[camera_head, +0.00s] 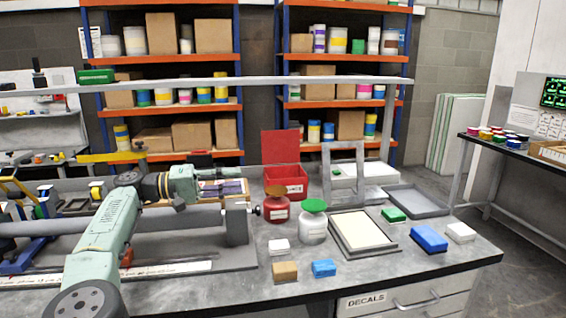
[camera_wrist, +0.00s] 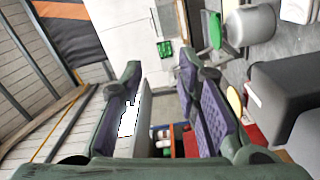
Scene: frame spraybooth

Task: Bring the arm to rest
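My arm reaches in from the lower left of the head view, over the workbench (camera_head: 400,268). My gripper (camera_head: 232,180) points to the right, above the left-middle part of the bench. In the wrist view my gripper (camera_wrist: 165,78) shows two padded fingers standing apart with nothing held between them. Wall, shelving and floor show in the gap. The red jar with an orange lid (camera_head: 277,211) and the white jar with a green lid (camera_head: 313,228) stand to the right of my gripper, apart from it.
A red open box (camera_head: 285,184) stands behind the jars. A framed panel (camera_head: 362,232), a grey tray (camera_head: 417,204), a blue block (camera_head: 429,238) and several small blocks lie to the right. A metal rail (camera_head: 250,82) spans above the bench. Shelves stand behind.

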